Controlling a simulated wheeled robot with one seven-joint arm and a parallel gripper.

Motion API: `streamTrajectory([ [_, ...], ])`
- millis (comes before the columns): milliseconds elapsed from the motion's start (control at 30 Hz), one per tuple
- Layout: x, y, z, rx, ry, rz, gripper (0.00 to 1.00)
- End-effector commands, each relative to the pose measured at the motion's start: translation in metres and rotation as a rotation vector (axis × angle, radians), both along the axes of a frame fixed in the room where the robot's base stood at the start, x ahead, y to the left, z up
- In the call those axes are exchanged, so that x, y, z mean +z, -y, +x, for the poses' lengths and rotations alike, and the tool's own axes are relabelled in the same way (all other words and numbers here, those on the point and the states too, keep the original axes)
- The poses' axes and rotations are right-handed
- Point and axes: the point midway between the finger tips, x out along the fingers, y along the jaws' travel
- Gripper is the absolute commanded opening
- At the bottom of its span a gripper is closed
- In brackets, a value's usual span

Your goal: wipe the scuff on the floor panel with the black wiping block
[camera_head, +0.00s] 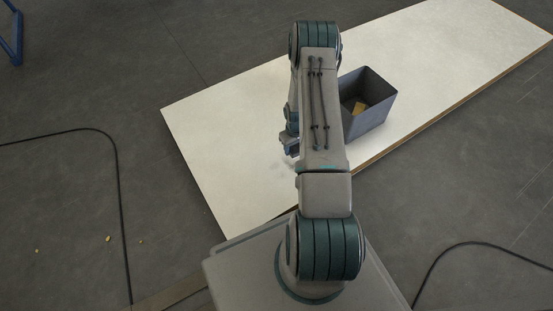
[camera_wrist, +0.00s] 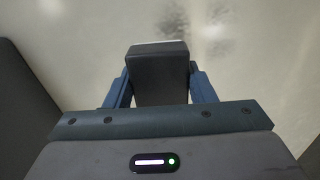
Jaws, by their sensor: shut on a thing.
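The black wiping block (camera_wrist: 158,78) is held between the two blue fingers of my gripper (camera_wrist: 160,88) in the wrist view. The pale floor panel (camera_head: 220,120) lies under my arm in the head view. The scuff shows in the wrist view as dark grey smudges (camera_wrist: 212,38) beyond the block's far end, towards the top. In the head view the scuff is a faint grey mark (camera_head: 281,166) just below my gripper (camera_head: 289,147). My arm hides most of the block there. I cannot tell whether the block touches the panel.
An open grey bin (camera_head: 372,115) stands on the panel right of my arm, with a yellowish piece (camera_head: 360,107) inside. Its dark side seems to show at the wrist view's left edge. Black cables (camera_head: 119,190) lie on the dark floor. The panel's left part is clear.

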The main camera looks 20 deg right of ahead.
Motion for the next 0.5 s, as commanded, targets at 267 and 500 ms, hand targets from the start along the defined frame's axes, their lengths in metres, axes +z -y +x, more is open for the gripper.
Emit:
streamTrajectory([
  [267, 0.026, -0.002, 0.001, 0.004, 0.000, 0.000, 0.28],
  [500, 0.030, -0.003, 0.001, 0.005, 0.000, 0.000, 0.28],
])
